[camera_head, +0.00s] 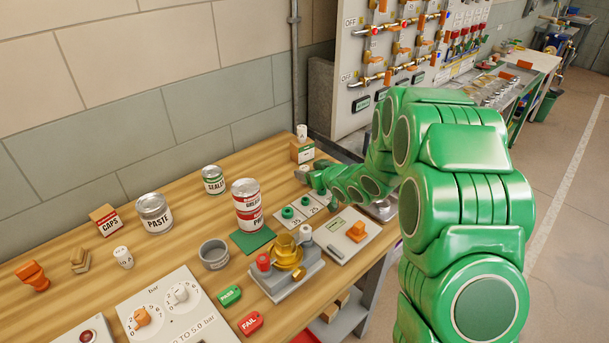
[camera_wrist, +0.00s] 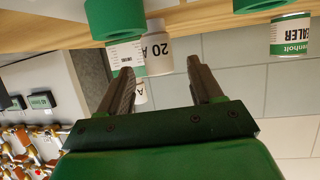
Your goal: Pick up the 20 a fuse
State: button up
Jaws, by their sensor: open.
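The 20 A fuse (camera_wrist: 158,48) is a small white cylinder with a "20 A" label. It appears upside down in the wrist view, in line with the gap between my fingers. In the head view a small white cylinder (camera_head: 303,173), likely this fuse, stands on the wooden bench at my gripper's tip. My gripper (camera_wrist: 160,66) is open and empty, its two dark fingers spread toward the fuse. I cannot tell if the fuse is between the fingertips or just beyond them. In the head view the fingers are mostly hidden by the green arm.
A labelled box (camera_head: 302,150) with a white cylinder on top (camera_head: 301,132) stands just behind. Green round pieces (camera_head: 288,213) sit on a plate in front; one green piece (camera_wrist: 115,18) is close in the wrist view. Tins (camera_head: 247,205) stand to the left.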

aim_at(307, 170)
jog(key=shift+x, duration=0.8)
jog(key=c, duration=1.2)
jog(key=shift+o, duration=0.2)
jog(key=shift+r, duration=0.55)
notch_tip(307, 170, up, 2)
jog(key=shift+r, duration=0.2)
jog(key=s+d+r, duration=0.3)
jog(key=s+r, duration=0.6)
jog(key=s, duration=0.4)
jog(key=shift+s+r, duration=0.3)
jog(key=shift+s, duration=0.05)
